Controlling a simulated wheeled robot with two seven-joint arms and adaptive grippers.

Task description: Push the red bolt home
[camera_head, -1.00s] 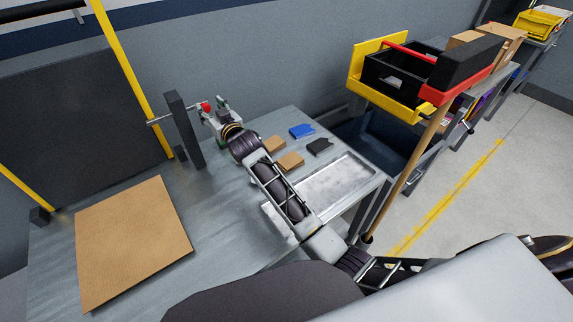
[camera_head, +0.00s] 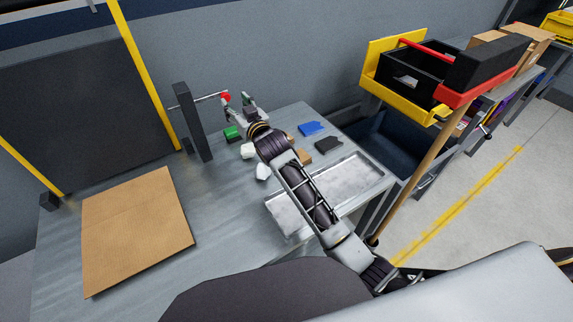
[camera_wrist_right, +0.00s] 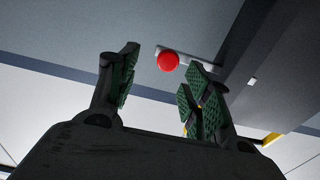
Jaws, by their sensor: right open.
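The red bolt shows as a red round knob (camera_head: 226,97) on a thin metal rod, which runs across a dark upright post (camera_head: 192,122) at the back of the bench. A short length of rod sticks out left of the post, and the knob stands off its right side. My right gripper (camera_head: 240,104) is open, just right of the knob. In the right wrist view the knob (camera_wrist_right: 168,61) shows in the gap between the spread green-padded fingers (camera_wrist_right: 160,82), near their tips; I cannot tell whether they touch it. My left gripper is not in view.
A cardboard sheet (camera_head: 138,232) lies at the bench's left. Around my right forearm lie white lumps (camera_head: 248,150), a green block (camera_head: 232,133), a blue piece (camera_head: 311,129), a dark piece (camera_head: 328,144) and a shallow metal tray (camera_head: 352,180). A black toolbox (camera_head: 408,78) stands at right.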

